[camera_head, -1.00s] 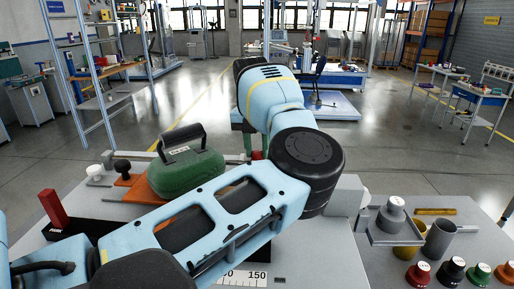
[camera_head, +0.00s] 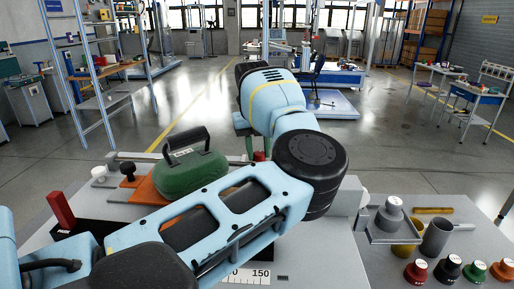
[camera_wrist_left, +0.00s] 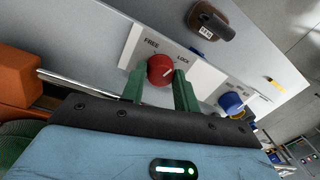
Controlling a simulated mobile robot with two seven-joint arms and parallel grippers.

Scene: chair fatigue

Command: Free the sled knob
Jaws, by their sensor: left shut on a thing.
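The sled knob is a red round knob (camera_wrist_left: 161,69) on a white plate (camera_wrist_left: 133,45) marked FREE and LOCK in the left wrist view. A pale line shows on it; I cannot tell surely which word it faces. My left gripper (camera_wrist_left: 159,79) has its two green fingers shut on the knob, one on each side. In the head view the left gripper (camera_head: 254,150) reaches down beyond my bent arm, with a bit of red knob (camera_head: 259,156) at its tips. The plate is hidden there. My right gripper is not in view.
A green weight (camera_head: 190,174) with a black handle sits on an orange sled (camera_head: 142,192), partly behind my forearm. A red block (camera_head: 60,209) stands at left.

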